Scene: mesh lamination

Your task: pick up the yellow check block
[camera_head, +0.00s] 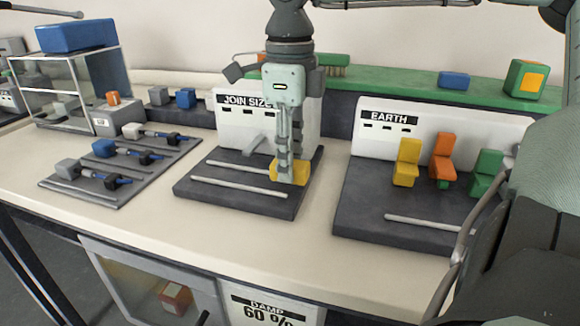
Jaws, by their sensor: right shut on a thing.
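A yellow block (274,172) sits at the dark base plate of the "JOIN SIZE" station (222,187). My right gripper (289,172) points straight down from above and is shut on this yellow block, its fingers hiding part of it. I cannot tell whether the block touches the plate. A second yellow block (406,162), shaped like a small chair, stands on the "EARTH" station (365,222) to the right. My left gripper is not in view.
An orange block (442,160) and a green block (487,172) stand beside the second yellow one. A tray of connectors (110,190) lies left. The light bench front (250,240) is clear. My arm blocks the right side.

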